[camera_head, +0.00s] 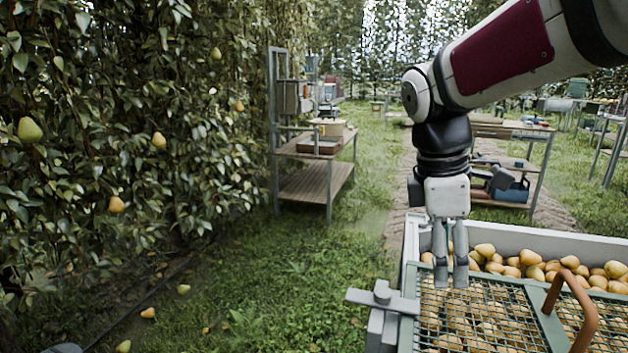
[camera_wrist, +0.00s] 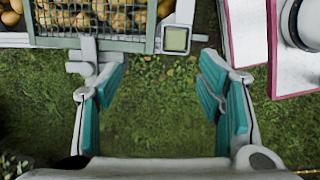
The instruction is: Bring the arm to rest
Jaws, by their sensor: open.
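My gripper (camera_head: 450,270) hangs pointing down at the left end of the pear crate, in front of its rim in the head view. In the wrist view my gripper (camera_wrist: 163,72) has its teal-padded fingers spread apart. Only grass shows between them, and it holds nothing. The arm reaches in from the upper right and bends down at the wrist. The pale crate (camera_head: 530,234) holds many yellow pears (camera_head: 512,262), partly under a green-framed wire mesh lid (camera_head: 478,312) with a brown handle (camera_head: 592,318).
A leafy pear hedge (camera_head: 110,130) with hanging fruit fills the left. A shelf rack (camera_head: 315,184) and a workbench (camera_head: 540,160) stand behind. Fallen pears lie on the grass (camera_head: 240,300), which is otherwise open.

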